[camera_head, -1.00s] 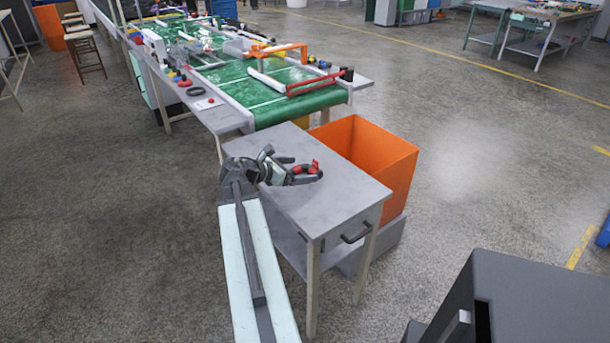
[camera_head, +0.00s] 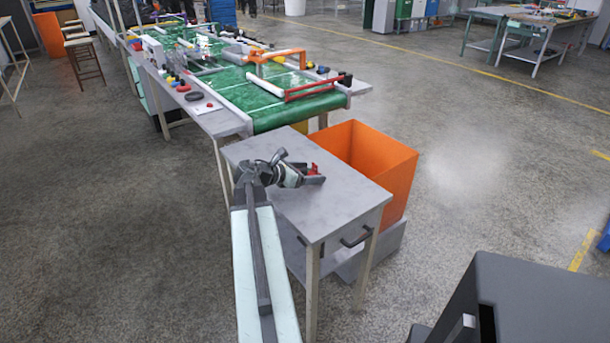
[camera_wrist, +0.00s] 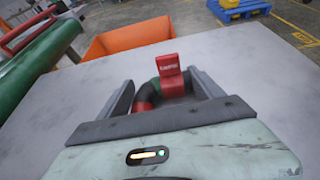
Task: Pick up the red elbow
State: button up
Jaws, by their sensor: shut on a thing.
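The red elbow (camera_wrist: 171,82) lies between the two jaws of my gripper (camera_wrist: 165,88) in the wrist view. It has a dark curved middle and a second red part at its left end, by the left jaw. In the head view my gripper (camera_head: 316,176) is over the small grey table, with a bit of the red elbow (camera_head: 314,168) showing at its tip. My gripper is shut on the elbow. The jaws and the gripper body hide part of it. I cannot tell whether it touches the tabletop.
The small grey table (camera_head: 335,205) has a clear top around my gripper. An orange bin (camera_head: 392,175) stands right behind it. A long green conveyor (camera_head: 290,108) with several parts and a red-handled frame is beyond. A dark box (camera_head: 540,300) is at the lower right.

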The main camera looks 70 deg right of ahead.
notch_tip(320, 180, up, 10)
jog(key=p, duration=1)
jog(key=shift+s, duration=0.1)
